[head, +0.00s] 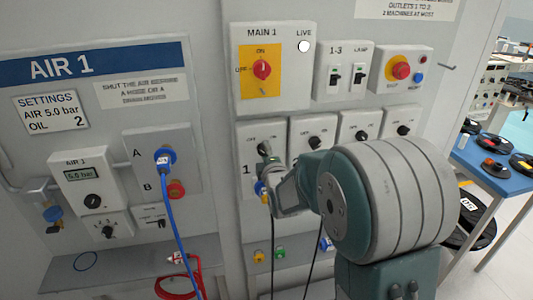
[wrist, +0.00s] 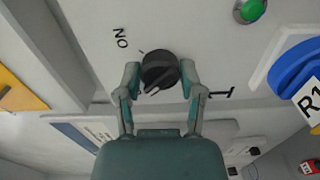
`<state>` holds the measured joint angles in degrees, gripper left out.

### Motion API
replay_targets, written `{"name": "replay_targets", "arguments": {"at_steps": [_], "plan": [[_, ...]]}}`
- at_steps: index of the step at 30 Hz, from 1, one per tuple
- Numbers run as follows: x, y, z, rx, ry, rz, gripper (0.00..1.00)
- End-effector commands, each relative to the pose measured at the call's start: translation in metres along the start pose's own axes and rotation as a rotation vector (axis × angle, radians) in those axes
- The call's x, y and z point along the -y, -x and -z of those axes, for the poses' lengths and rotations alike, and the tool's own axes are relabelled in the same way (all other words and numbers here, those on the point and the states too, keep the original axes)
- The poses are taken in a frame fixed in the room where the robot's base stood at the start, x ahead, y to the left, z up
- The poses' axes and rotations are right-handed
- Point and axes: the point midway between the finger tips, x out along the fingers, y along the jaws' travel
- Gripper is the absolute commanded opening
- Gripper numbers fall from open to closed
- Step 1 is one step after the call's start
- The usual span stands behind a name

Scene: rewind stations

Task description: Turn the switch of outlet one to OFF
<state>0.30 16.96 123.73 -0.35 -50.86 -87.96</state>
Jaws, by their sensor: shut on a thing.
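The switch of outlet one is a round black knob (wrist: 160,68) on a pale panel, seen in the wrist view. My gripper (wrist: 160,78) has one finger on each side of the knob and is shut on it. A pale mark shows on the knob's lower part; I cannot see an OFF label. In the head view, outlet one (head: 244,186) is the leftmost box in the lower row, marked 1. My gripper (head: 266,160) reaches its knob, and my arm hides much of this box.
The MAIN 1 switch (head: 262,70) sits above, with a red button (head: 401,71) to its right. Other outlet knobs (head: 316,143) are in the same row. A blue hose (head: 176,225) hangs at the left. A green button (wrist: 250,10) is near the knob.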

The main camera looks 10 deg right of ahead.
Motion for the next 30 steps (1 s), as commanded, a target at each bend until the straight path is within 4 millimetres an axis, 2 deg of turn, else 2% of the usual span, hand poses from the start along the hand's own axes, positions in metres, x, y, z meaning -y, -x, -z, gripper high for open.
{"name": "replay_targets", "arguments": {"at_steps": [19, 20, 21, 22, 30], "plan": [[0.0042, 0.0007, 0.0028, -0.006, 0.051, 0.011, 0.02], [0.0043, 0.0007, 0.0028, -0.006, 0.051, 0.011, 0.63], [0.0042, 0.0007, 0.0027, -0.006, 0.05, 0.011, 0.81], [0.004, 0.0006, 0.0026, -0.005, 0.05, 0.011, 0.85], [0.0021, 0.0004, 0.0009, -0.002, 0.048, 0.006, 0.85]]}}
